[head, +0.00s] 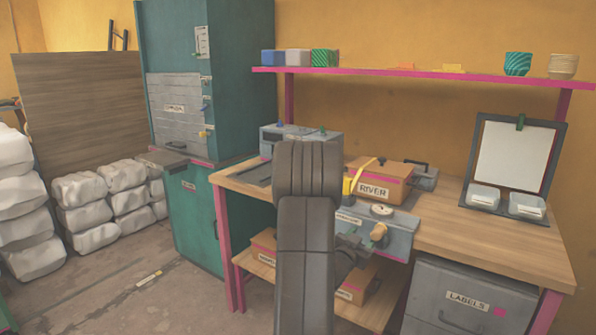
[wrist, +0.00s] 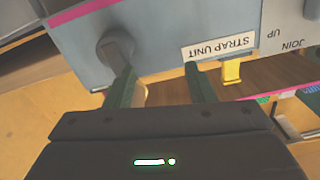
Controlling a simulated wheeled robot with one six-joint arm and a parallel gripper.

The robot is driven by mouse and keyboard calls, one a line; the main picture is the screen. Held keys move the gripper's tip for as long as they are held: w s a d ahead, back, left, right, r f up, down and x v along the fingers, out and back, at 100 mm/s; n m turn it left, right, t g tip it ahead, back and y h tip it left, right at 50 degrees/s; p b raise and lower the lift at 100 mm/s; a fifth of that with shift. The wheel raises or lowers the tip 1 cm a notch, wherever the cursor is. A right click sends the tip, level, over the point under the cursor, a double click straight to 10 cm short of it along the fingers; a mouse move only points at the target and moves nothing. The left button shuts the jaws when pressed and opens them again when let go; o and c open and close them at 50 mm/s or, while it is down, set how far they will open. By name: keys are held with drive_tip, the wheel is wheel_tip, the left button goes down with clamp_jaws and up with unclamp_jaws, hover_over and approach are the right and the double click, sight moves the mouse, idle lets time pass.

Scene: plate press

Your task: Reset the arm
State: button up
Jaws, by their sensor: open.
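My arm shows as a dark grey column in the middle of the head view, standing in front of the workbench. My gripper (wrist: 160,82) is open in the wrist view, with its two dark green fingers apart and nothing seen between them. The grey strap unit (wrist: 165,25) lies just beyond the fingers, its label upside down. A dark round knob or lever (wrist: 115,48) on it is close to the left finger; I cannot tell if they touch.
The workbench (head: 470,240) holds a box marked RIVER (head: 378,183) with a yellow strap, a grey unit with a dial (head: 400,222) and a clipboard (head: 514,155). A pink-edged shelf (head: 400,73) runs above. A teal cabinet (head: 240,80) and white sacks (head: 80,190) stand left.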

drive_tip(key=s+a+n, duration=0.1)
drive_tip(key=s+a, duration=0.4)
drive_tip(key=s, duration=0.2)
drive_tip(key=shift+s+a+f, duration=0.2)
